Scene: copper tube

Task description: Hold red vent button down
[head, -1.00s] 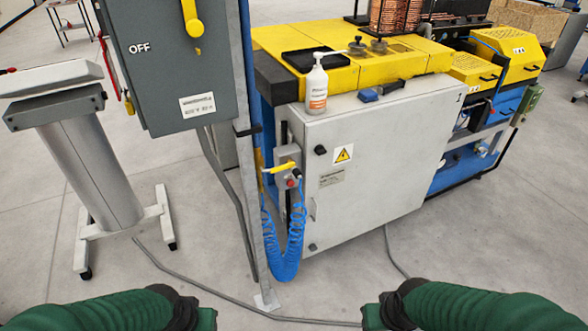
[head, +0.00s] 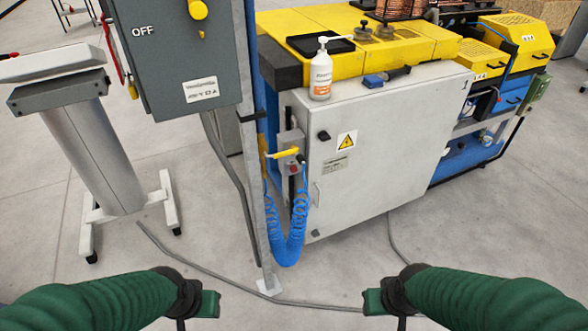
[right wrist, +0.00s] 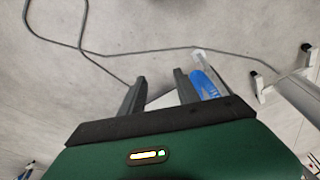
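The red vent button (head: 294,170) is a small red spot on the grey valve box (head: 288,140), below a yellow lever (head: 283,153). The box is beside the left edge of the grey cabinet, behind a metal post. My left gripper (head: 208,303) is low in the head view, left of the post's foot; its fingers cannot be made out. My right gripper (head: 373,301) is low and right of the post. In the right wrist view its two fingers (right wrist: 160,92) are apart with nothing held between them. Both grippers are well apart from the button.
A coiled blue hose (head: 286,245) hangs below the valve box. The metal post (head: 258,200) stands just left of it. A grey cable (head: 215,277) crosses the floor. A white pump bottle (head: 321,75) stands on the cabinet (head: 385,160). The floor before the cabinet is otherwise clear.

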